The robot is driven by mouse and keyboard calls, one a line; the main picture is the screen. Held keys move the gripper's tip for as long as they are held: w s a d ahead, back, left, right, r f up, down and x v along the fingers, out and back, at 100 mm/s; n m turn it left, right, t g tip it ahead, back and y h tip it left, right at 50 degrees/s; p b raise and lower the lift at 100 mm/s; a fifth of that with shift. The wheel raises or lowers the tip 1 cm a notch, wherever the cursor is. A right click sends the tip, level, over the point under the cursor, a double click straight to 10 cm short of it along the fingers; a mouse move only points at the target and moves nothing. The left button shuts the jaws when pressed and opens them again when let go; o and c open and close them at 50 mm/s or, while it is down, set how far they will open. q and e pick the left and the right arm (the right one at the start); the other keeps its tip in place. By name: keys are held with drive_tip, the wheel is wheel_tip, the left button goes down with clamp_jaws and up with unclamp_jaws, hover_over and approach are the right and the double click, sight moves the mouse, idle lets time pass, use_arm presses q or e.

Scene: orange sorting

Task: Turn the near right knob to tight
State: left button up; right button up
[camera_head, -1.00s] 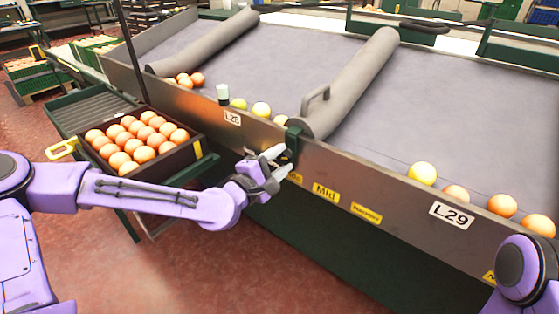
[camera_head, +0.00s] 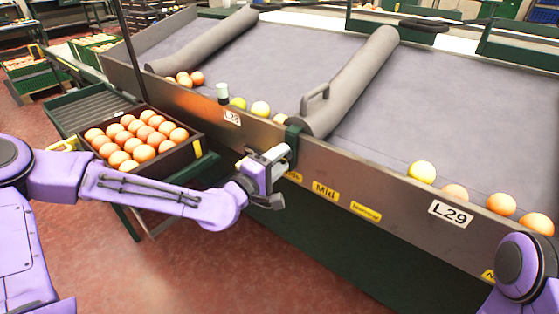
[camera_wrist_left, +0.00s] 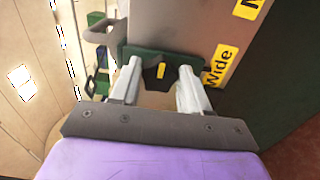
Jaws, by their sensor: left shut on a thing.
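The knob (camera_wrist_left: 156,73) is dark with a yellow mark. It sits on a green clamp (camera_head: 294,136) at the near end of the right grey guide bar, on the front rail. The clamp also shows in the left wrist view (camera_wrist_left: 140,50). My left gripper (camera_head: 276,157) is at this clamp and shut on the knob, with a pale finger on each side of it in the left wrist view. In the head view the gripper hides the knob. My right gripper is out of view; only part of my right arm shows at lower right.
The right guide bar (camera_head: 352,82) with its handle (camera_head: 315,101) slants across the grey table. Yellow labels, including Mid (camera_head: 325,190), line the front rail. A crate of oranges (camera_head: 191,151) stands at left. Several fruits lie along the rail. The floor in front is clear.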

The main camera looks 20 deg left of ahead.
use_arm(q)
drive_tip(key=shift+f, duration=0.1)
drive_tip(key=o, duration=1.1)
drive_tip(key=shift+c, duration=0.2)
drive_tip(key=p+v, duration=0.8)
drive_tip(key=v, duration=0.2)
drive_tip(key=shift+s, duration=0.3)
drive_tip(key=shift+a, duration=0.1)
